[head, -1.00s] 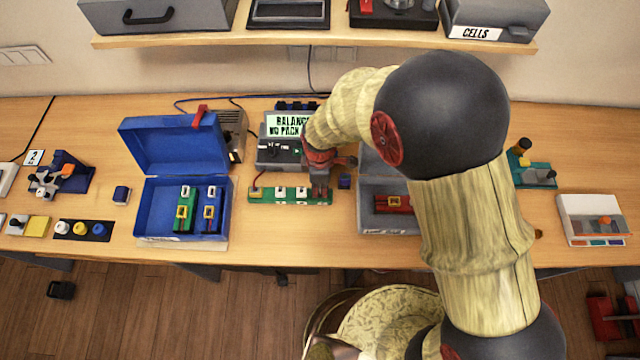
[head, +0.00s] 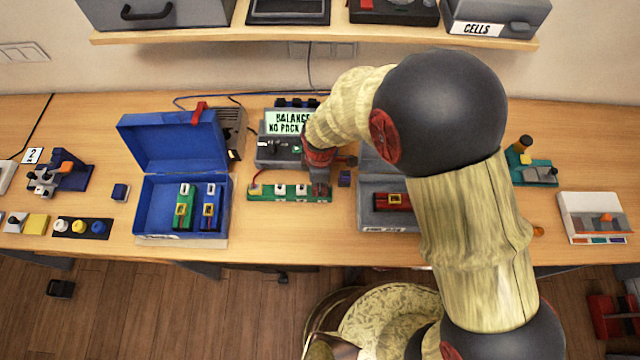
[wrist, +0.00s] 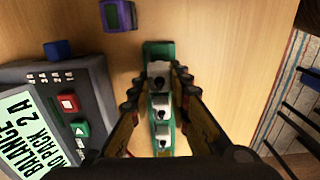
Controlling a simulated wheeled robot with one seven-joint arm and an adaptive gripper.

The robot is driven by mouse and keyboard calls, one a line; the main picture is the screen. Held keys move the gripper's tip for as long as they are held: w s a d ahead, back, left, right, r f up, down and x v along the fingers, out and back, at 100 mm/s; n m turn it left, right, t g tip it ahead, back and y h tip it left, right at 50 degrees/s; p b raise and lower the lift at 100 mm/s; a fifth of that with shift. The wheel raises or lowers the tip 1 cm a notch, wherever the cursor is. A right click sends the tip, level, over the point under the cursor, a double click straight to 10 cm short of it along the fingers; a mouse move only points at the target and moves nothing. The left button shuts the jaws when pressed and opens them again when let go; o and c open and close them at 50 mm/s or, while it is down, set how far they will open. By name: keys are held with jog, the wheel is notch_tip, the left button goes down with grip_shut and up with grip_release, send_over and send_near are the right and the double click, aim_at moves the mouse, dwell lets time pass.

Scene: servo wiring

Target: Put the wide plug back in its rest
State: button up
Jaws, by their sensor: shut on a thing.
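A green strip (head: 262,194) lies on the table in front of the charger, with a row of white plug-like pieces on it. In the wrist view the strip (wrist: 160,48) runs away from me between my fingers. My gripper (wrist: 167,78) is over the far end of that row, which is the right end in the head view (head: 319,188). Its fingers are shut on the white piece (wrist: 158,71) there, which I take to be the wide plug. The piece looks low at the strip; whether it is seated or just above cannot be told.
The charger (head: 268,152) with a lit screen stands close behind the strip. An open blue case (head: 150,208) is at left, a grey case (head: 372,217) at right. Bare table lies in front of the strip.

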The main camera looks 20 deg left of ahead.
aim_at(320, 185)
jog(key=shift+f+b, duration=0.7)
jog(key=shift+f, duration=0.35)
dwell(0.6)
jog(key=o, duration=1)
jog(key=shift+o, duration=0.2)
jog(key=shift+r, duration=0.1)
notch_tip(320, 185, up, 12)
jog(key=shift+f, duration=0.1)
jog(key=shift+m, duration=0.3)
